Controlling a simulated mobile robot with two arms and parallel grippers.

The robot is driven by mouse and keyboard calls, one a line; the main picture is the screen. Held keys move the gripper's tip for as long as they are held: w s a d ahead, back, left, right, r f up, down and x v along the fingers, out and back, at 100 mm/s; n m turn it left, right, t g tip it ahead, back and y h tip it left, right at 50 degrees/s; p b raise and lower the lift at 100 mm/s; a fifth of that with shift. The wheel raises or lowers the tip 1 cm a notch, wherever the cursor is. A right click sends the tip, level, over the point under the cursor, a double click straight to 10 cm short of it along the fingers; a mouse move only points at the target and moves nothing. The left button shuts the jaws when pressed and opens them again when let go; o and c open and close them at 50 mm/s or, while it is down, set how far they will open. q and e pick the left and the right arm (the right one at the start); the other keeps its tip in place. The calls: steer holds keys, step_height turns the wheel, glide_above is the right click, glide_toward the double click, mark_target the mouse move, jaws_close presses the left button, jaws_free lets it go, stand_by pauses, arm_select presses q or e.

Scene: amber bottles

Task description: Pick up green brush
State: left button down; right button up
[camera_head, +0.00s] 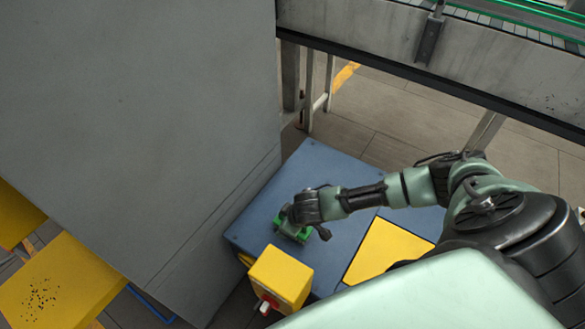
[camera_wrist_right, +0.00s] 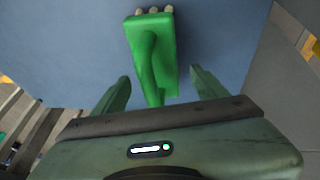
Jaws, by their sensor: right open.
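The green brush (camera_head: 291,231) lies on a blue-grey platform (camera_head: 328,171) in the head view, partly hidden by my right gripper (camera_head: 302,218). In the right wrist view the green brush (camera_wrist_right: 153,50) shows its handle side, with pale bristle tufts along its far edge. My right gripper (camera_wrist_right: 160,92) is open, with one green finger on each side of the brush's near end. The near end reaches between the fingers, and a gap shows on both sides. I cannot tell how high the fingers are above the platform. My left gripper is not in view.
A tall grey cabinet (camera_head: 150,130) stands directly left of the platform. A yellow box with a red switch (camera_head: 281,277) stands in front of the brush. A yellow panel (camera_head: 388,252) lies to the right. A conveyor frame (camera_head: 365,50) runs behind.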

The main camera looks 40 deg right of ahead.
steer(key=shift+w+f, duration=0.3)
steer(key=shift+f, duration=0.35)
jaws_close()
steer(key=shift+r, duration=0.15)
step_height(320, 180, up, 20)
steer(key=p, duration=0.2)
steer(key=shift+d, duration=0.1)
